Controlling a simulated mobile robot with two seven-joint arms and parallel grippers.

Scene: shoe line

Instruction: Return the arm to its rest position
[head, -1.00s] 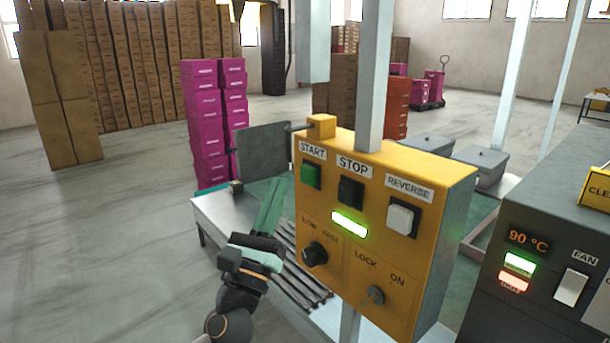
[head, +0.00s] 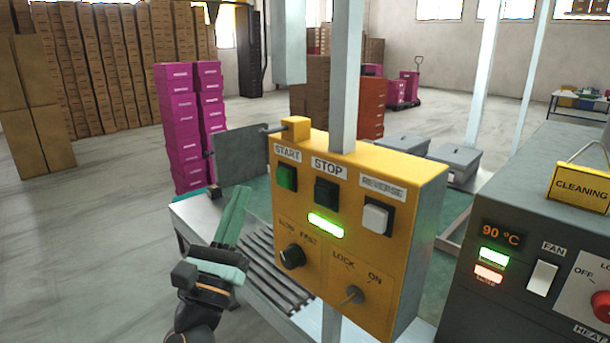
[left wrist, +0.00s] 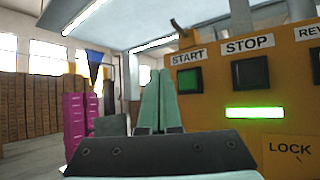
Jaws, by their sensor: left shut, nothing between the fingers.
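My left gripper (head: 236,215) is shut and empty, its green fingers pointing up, left of the yellow control box (head: 385,255) in the head view. In the left wrist view the shut fingers (left wrist: 159,100) stand upright just left of the green START button (left wrist: 189,79). A gap to the box cannot be judged there. The box carries a green START button (head: 287,177), a black STOP button (head: 326,192), a white REVERSE button (head: 376,218), a speed knob (head: 292,256), a LOCK/ON switch (head: 354,294) and a lit green lamp (head: 325,225). My right gripper is not in view.
A grey machine (head: 510,250) reading 90 °C, with a CLEANING sign (head: 581,188), stands at right. Pink boxes (head: 180,130) are stacked at left. The floor (head: 85,240) at left is open.

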